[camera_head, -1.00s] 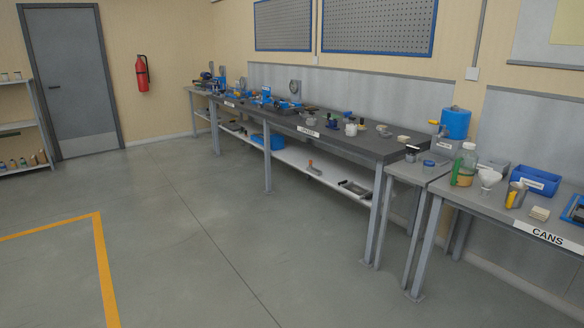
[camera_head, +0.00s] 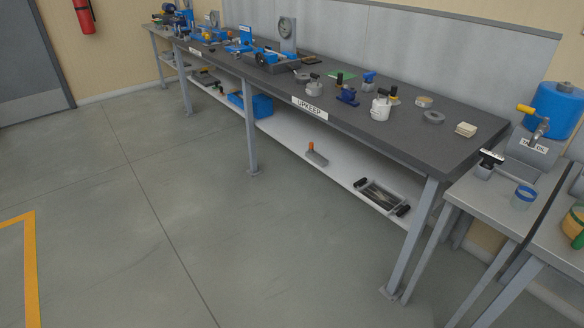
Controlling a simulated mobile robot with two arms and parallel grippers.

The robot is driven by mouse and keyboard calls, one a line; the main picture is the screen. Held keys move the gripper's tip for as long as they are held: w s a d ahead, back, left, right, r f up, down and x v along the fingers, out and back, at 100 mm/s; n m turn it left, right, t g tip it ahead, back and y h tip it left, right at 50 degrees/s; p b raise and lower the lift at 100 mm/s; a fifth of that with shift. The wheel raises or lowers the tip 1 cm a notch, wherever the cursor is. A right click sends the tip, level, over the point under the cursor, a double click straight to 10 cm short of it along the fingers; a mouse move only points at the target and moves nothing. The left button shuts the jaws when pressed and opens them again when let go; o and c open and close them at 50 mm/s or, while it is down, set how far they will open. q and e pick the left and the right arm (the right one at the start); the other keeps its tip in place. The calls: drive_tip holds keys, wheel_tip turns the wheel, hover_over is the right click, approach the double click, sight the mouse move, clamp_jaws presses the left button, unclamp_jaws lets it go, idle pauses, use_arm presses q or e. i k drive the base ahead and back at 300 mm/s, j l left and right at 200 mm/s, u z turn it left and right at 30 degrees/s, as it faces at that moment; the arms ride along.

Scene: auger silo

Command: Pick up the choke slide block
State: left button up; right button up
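I cannot tell for certain which item is the choke slide block, because the small parts on the long dark bench (camera_head: 385,142) are tiny from here. Toward its right half stand a grey lidded pot (camera_head: 314,88), a small blue device (camera_head: 347,96), another blue piece (camera_head: 369,79), a white canister (camera_head: 381,107), a grey ring (camera_head: 433,117), a round tan tin (camera_head: 424,102) and a pale stacked pad (camera_head: 465,130). Neither of my grippers is in view.
The lower shelf holds a grey block with an orange top (camera_head: 316,155), a tray of tools (camera_head: 382,196) and a blue bin (camera_head: 250,105). A side table (camera_head: 488,209) with a blue tank (camera_head: 556,108) above it stands at right. The floor (camera_head: 215,235) in front is clear.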

sight(319, 159)
drive_tip(key=i+j+z, duration=0.1)
drive_tip(key=i, duration=0.35)
drive_tip(key=i+j+z, duration=0.15)
drive_tip(key=i, duration=0.3)
